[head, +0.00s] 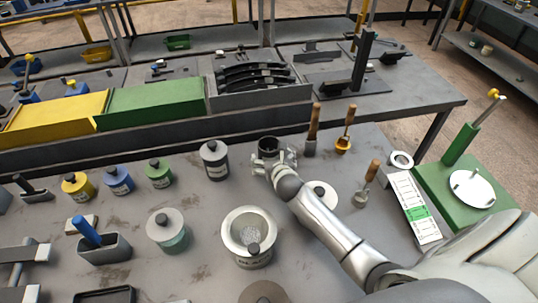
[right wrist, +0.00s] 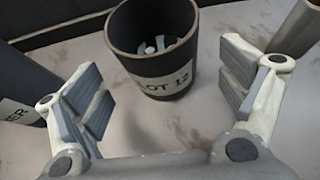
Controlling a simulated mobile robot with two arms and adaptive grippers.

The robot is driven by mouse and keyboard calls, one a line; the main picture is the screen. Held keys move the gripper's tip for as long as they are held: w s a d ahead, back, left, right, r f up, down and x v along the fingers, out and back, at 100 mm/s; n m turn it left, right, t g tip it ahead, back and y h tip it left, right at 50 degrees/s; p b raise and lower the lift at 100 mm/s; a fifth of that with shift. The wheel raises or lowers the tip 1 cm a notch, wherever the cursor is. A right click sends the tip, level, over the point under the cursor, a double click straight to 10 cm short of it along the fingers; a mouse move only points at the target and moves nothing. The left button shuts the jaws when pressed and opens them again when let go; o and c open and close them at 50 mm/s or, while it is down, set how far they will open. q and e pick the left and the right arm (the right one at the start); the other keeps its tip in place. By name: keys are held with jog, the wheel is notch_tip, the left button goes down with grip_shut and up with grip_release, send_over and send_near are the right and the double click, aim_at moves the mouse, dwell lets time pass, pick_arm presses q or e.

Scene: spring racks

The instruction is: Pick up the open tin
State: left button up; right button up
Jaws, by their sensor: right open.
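The open tin (head: 268,146) is a dark grey, upright cup without a lid at the back middle of the near bench. In the right wrist view the tin (right wrist: 155,60) shows a pale "LOT 12" label, with some light grey pieces inside. My right gripper (head: 274,161) is at its near side. In the right wrist view the spread fingers of my right gripper (right wrist: 163,88) are to either side of the tin's near face, with nothing held. I cannot tell whether a finger touches it. My left gripper is not in view.
A dark lidded canister (head: 214,160) stands close to the tin's left. A large pale pot (head: 249,236) is nearer me. A green scale (head: 460,180) is at the right. The bench left of my right arm has some bare patches.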

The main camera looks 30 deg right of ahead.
jog(key=shift+x, duration=2.5)
jog(key=c, duration=1.1)
jog(key=shift+c, duration=1)
jog(key=shift+r, duration=0.15)
